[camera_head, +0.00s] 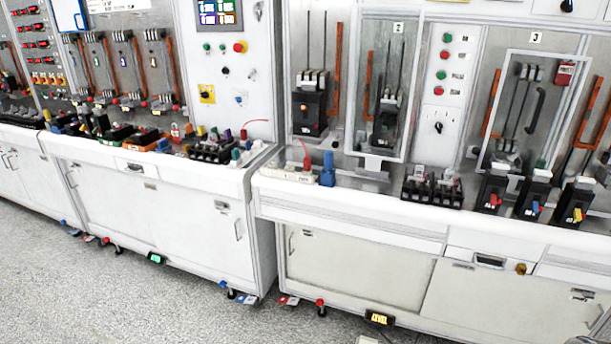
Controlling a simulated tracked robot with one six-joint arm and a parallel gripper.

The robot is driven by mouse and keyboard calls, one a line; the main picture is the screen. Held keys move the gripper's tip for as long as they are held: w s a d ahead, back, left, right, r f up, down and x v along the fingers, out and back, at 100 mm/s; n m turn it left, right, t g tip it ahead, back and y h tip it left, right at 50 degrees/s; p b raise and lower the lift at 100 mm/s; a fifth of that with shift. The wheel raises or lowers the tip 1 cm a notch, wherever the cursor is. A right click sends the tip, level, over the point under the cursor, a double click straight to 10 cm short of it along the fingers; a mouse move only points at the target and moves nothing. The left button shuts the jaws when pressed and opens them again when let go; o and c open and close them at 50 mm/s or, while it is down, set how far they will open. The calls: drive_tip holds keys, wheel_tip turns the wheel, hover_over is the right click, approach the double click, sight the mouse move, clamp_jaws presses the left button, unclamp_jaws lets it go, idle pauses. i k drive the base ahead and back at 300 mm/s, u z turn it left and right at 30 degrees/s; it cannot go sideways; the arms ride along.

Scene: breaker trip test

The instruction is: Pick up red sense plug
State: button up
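A small red plug (307,162) with a thin red lead stands at the white strip (287,174) near the left end of the right bench. Another red lead (256,122) curves up from a small plug (243,135) at the right end of the left bench. The view is too small to tell which of these is the red sense plug. My gripper is not in view.
A blue upright piece (327,170) stands right of the white strip. A black terminal block (432,187) and several black breakers (533,196) sit farther right. A narrow gap (265,215) separates the two benches. The grey floor (130,290) in front is mostly clear.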

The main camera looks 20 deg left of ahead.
sight(307, 162)
drive_tip(key=k, duration=0.55)
drive_tip(key=u, duration=0.4)
drive_tip(key=i, duration=0.6)
drive_tip(key=u, duration=1.15)
drive_tip(key=i, duration=2.35)
drive_tip(key=z, duration=0.4)
